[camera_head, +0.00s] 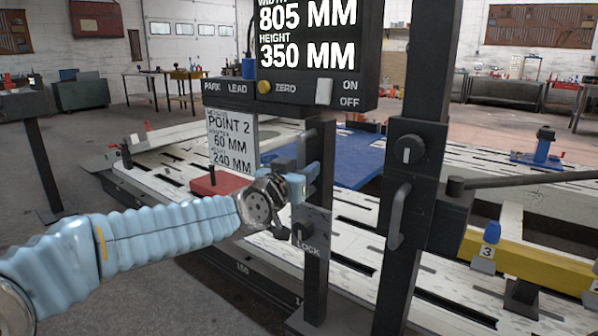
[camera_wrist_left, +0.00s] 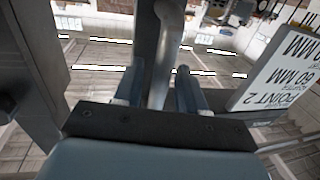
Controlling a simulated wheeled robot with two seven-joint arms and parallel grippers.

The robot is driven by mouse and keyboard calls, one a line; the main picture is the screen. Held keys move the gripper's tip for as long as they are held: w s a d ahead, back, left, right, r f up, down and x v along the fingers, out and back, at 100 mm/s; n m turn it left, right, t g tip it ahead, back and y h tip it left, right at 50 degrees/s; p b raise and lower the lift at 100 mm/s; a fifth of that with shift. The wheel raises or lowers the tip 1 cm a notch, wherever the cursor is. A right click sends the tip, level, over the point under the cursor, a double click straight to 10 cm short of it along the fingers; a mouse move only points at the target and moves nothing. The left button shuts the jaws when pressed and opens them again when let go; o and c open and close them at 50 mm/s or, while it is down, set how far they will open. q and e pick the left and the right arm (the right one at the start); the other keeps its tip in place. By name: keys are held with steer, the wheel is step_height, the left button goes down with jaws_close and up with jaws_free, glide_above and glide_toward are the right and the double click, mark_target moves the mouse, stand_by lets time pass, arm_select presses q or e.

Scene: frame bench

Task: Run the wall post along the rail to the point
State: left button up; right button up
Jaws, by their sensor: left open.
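Two dark upright posts stand at the bench: a front post (camera_head: 317,255) with a LOCK plate (camera_head: 307,238), and a taller post (camera_head: 410,110) with a knob and a grey handle (camera_head: 396,215). I cannot tell which is called the wall post. My left gripper (camera_head: 306,182) is at the front post, above the LOCK plate. In the left wrist view its fingers (camera_wrist_left: 160,88) are apart, with a grey bar handle (camera_wrist_left: 168,45) running between them. I cannot tell whether they touch it. A card (camera_head: 231,140) reads POINT 2, 60 MM, 240 MM. My right gripper is not in view.
A display box (camera_head: 318,50) reads width 805 MM, height 350 MM, with a switch panel below. A dark rod (camera_head: 530,180) extends right from the taller post. A yellow beam (camera_head: 530,262) with numbered tags lies at right. Open floor lies left.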

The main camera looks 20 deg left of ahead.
arm_select(q)
steer(key=s+a, duration=0.2)
steer(key=s, duration=1.1)
steer(key=shift+s, duration=0.35)
steer(key=shift+w+f, duration=0.1)
steer(key=w+d+f+g, duration=0.1)
steer(key=w+f+g, duration=0.15)
steer(key=f, duration=0.65)
steer(key=w+d+f+g, duration=0.2)
steer(key=w+f, duration=0.2)
steer(key=f, duration=0.4)
steer(key=s+d+f+n+g, duration=0.1)
steer(key=s+f+g, duration=0.15)
steer(key=f, duration=0.85)
steer(key=s+d+f+n+g, duration=0.1)
steer(key=f+g, duration=0.2)
steer(key=f, duration=0.8)
steer(key=s+d+f+g, duration=0.2)
steer(key=s+f+g, duration=0.1)
steer(key=s+f, duration=0.6)
steer(key=s+d+f+n+g+h+p, duration=0.1)
steer(key=s+d+f+g, duration=0.2)
steer(key=s+f, duration=0.6)
step_height(320, 180, down, 3)
steer(key=shift+s+f+n+g, duration=0.15)
steer(key=shift+s+n+g, duration=0.15)
steer(key=shift+s+g, duration=0.15)
